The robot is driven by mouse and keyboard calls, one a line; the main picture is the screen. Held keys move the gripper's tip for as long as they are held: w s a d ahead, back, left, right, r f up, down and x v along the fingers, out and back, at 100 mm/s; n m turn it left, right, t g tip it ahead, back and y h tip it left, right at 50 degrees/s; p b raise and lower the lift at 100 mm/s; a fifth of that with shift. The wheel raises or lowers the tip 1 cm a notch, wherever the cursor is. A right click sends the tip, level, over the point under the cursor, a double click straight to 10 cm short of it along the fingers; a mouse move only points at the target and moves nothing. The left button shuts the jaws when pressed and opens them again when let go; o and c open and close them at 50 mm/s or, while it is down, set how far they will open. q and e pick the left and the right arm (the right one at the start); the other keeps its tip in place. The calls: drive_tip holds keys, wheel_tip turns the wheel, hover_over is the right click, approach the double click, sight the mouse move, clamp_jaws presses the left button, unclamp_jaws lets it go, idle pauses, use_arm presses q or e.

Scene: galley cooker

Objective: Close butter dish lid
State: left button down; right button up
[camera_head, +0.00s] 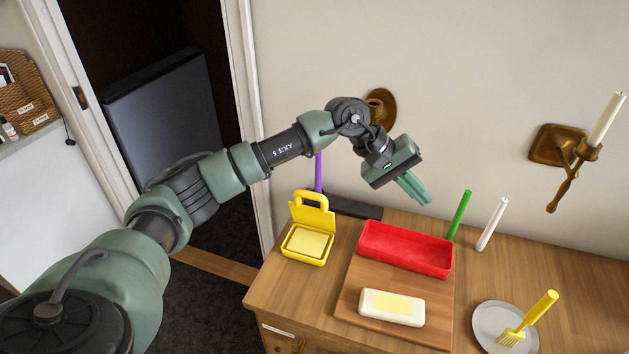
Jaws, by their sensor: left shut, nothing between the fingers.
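The yellow butter dish (306,246) stands near the left edge of the wooden counter. Its yellow lid (313,215) is raised at the back, standing up with its handle on top. A pale block of butter shows inside the dish. My left gripper (424,200) is shut and empty, in the air to the right of the lid and above the back of the red tray. It does not touch the dish or the lid. My right gripper is not in view.
A red tray (405,250) and a white dish with a yellow top (392,307) are on a wooden board (348,305). Green and white candles stand behind. A grey plate (487,318) with a yellow brush (527,318) is at right. A candle holder (563,146) juts from the wall.

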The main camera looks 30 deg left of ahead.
use_arm(q)
drive_tip(key=a+r+m+g+y, duration=0.1)
drive_tip(key=a+r+y, duration=0.25)
drive_tip(key=a, duration=0.95)
drive_tip(key=a+r+m+y, duration=0.2)
drive_tip(key=a+y, duration=0.3)
drive_tip(key=a, duration=0.7)
wheel_tip(320, 180, down, 12)
drive_tip(key=s+p, duration=0.2)
drive_tip(key=p, duration=0.3)
drive_tip(key=shift+d+p, duration=0.2)
drive_tip(key=shift+p, duration=0.1)
